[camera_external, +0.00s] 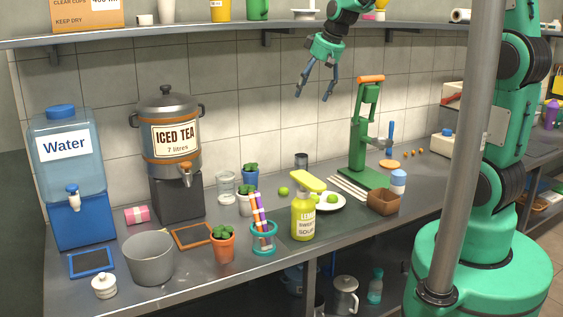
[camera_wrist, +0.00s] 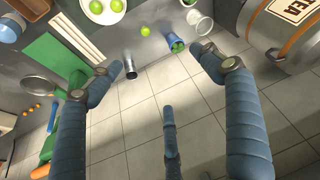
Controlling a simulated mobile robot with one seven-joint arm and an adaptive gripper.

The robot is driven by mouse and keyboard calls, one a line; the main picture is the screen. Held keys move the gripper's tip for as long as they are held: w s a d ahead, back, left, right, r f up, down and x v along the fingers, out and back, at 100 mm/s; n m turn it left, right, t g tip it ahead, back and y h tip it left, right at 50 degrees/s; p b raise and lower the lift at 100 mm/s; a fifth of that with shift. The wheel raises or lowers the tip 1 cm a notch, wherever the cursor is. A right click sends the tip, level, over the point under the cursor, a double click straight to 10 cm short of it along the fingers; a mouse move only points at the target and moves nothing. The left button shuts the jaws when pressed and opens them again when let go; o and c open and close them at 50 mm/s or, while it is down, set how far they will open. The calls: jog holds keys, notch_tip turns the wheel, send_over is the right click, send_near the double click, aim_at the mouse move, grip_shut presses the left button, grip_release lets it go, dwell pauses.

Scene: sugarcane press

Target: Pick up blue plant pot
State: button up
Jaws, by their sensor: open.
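The blue plant pot (camera_external: 251,178) holds a small green plant and stands on the metal counter, behind a white plant pot (camera_external: 245,207) and right of the iced tea dispenser. In the wrist view the blue plant pot (camera_wrist: 179,47) shows near the top centre, left of my right-hand finger. My gripper (camera_external: 312,95) is open and empty, in the air above and to the right of the pot, near the wall below the shelf. Its spread blue fingers also show in the wrist view (camera_wrist: 157,60). The gripper and pot are clearly apart.
A glass (camera_external: 226,184) stands left of the pot and a grey metal cup (camera_external: 301,161) to its right. A pen holder (camera_external: 264,239) and a yellow soap bottle (camera_external: 303,218) stand nearer the front. A green press (camera_external: 367,140) stands right. The shelf (camera_external: 220,33) runs above.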

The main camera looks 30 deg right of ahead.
jog(key=w+a+f+n, duration=0.1)
jog(key=w+a+f, duration=0.3)
jog(key=w+f, duration=0.8)
jog(key=n, duration=0.1)
send_near(251, 169)
jog(key=shift+s+d+r+g+y, duration=0.1)
jog(key=shift+d+r+g+y, duration=0.1)
jog(key=shift+d+r, duration=0.3)
jog(key=shift+s+d+r+g+y, duration=0.1)
jog(key=shift+d+r+g, duration=0.1)
jog(key=shift+r, duration=0.55)
jog(key=shift+f, duration=0.1)
jog(key=b+x, duration=0.1)
jog(key=x, duration=0.7)
jog(key=shift+a+f, duration=0.1)
jog(key=shift+f, duration=0.15)
jog(key=shift+b+x, duration=0.5)
jog(key=shift+x, duration=2.1)
jog(key=shift+a, duration=0.2)
